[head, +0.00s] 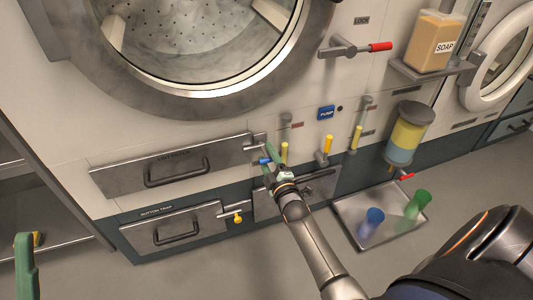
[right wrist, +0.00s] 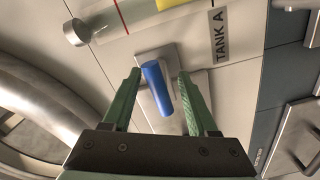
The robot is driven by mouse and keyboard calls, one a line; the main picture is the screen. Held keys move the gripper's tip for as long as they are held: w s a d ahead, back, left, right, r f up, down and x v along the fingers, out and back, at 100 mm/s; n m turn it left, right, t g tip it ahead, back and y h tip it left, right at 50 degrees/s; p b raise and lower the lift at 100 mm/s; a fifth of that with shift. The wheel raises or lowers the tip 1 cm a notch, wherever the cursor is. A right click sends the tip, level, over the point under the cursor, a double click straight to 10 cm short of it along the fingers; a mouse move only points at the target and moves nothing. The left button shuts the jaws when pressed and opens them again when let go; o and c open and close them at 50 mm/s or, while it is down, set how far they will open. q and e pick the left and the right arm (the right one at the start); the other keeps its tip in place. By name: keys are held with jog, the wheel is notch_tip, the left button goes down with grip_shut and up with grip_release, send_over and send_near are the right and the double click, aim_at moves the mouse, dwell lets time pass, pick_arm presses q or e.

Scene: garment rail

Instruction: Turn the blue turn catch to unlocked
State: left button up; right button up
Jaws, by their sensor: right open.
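The blue turn catch (head: 264,161) sits at the right end of the upper drawer (head: 120,180), on the machine front. In the right wrist view its blue handle (right wrist: 157,88) stands on a grey plate, tilted a little. My right gripper (head: 272,164) is open. In the right wrist view its green fingers (right wrist: 159,76) lie on either side of the blue handle, with gaps visible on both sides. Part of the catch is hidden by the gripper in the head view. One green finger of my left gripper (head: 25,265) shows at the lower left; its opening cannot be seen.
A lower drawer (head: 135,237) has a yellow catch (head: 238,217). Yellow-handled valves (head: 327,144) stand right of my right gripper. A red-handled lever (head: 380,46) is higher up. A floor tray (head: 345,222) holds a blue cup (head: 371,221) and a green cup (head: 418,203).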

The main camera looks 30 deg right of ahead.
grip_shut()
dwell(0.5)
